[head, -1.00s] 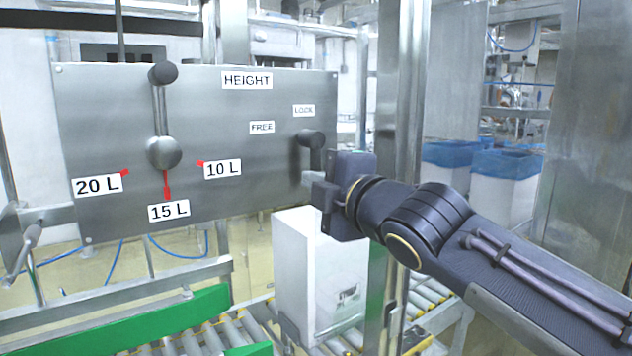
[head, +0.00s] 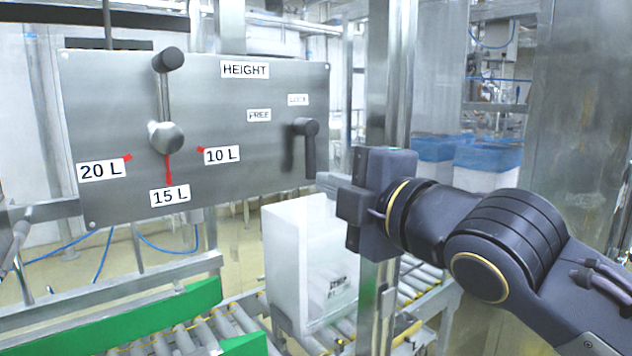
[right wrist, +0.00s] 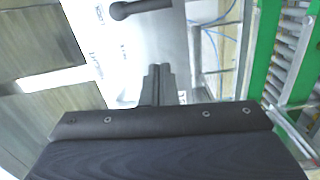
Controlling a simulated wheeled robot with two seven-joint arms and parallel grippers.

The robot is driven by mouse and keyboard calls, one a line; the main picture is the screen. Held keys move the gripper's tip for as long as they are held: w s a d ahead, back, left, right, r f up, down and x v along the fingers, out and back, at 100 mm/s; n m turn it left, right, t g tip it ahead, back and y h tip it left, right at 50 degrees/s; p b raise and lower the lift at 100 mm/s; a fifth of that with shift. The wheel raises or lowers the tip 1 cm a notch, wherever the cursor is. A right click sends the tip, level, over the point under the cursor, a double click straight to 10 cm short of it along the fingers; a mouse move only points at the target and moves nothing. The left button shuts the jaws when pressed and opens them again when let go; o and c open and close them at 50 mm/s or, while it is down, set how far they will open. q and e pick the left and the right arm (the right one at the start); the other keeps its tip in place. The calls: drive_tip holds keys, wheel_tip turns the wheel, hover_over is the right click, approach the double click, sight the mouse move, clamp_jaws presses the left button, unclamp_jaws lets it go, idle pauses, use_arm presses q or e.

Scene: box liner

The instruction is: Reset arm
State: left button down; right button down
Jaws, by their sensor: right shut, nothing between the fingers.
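A steel panel (head: 230,160) marked HEIGHT carries two levers. The height lever (head: 165,98) stands upright with a dark knob on top, and its red pointer points down at 15 L. The lock lever (head: 309,150) is black and hangs straight down, below and right of the FREE and LOCK labels. My right gripper (head: 332,184) is shut and empty, just right of and below the lock lever's end, apart from it. In the right wrist view its fingers (right wrist: 158,85) are together, with a black lever (right wrist: 140,9) beyond them. My left gripper is out of view.
A steel post (head: 390,90) stands just behind my right gripper. A white box (head: 290,265) sits on the roller conveyor (head: 225,325) below the panel. Green guide rails (head: 130,325) run at lower left. Blue-lined white bins (head: 487,165) stand behind at right.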

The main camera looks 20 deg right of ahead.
drive_tip(key=shift+s, duration=0.3)
drive_tip(key=s+d+f+m+g+h+p, duration=0.1)
drive_tip(key=s+d+f+m+g, duration=0.1)
drive_tip(key=f+m, duration=0.35)
drive_tip(key=s+d+f+m+g+h, duration=0.1)
drive_tip(key=d+f+m+g, duration=0.15)
drive_tip(key=f, duration=0.65)
drive_tip(key=s+d+f+m+g+h+p, duration=0.15)
drive_tip(key=f+m, duration=0.25)
drive_tip(key=f, duration=0.4)
drive_tip(key=s+a+f+m+g+y, duration=0.1)
drive_tip(key=s+f+m+g, duration=0.4)
drive_tip(key=s+f+m, duration=0.5)
wheel_tip(320, 180, down, 5)
drive_tip(key=shift+s+a+r+g+y, duration=0.1)
drive_tip(key=shift+s+a+g+y, duration=0.2)
drive_tip(key=shift+s+y, duration=0.45)
drive_tip(key=shift+s, duration=0.25)
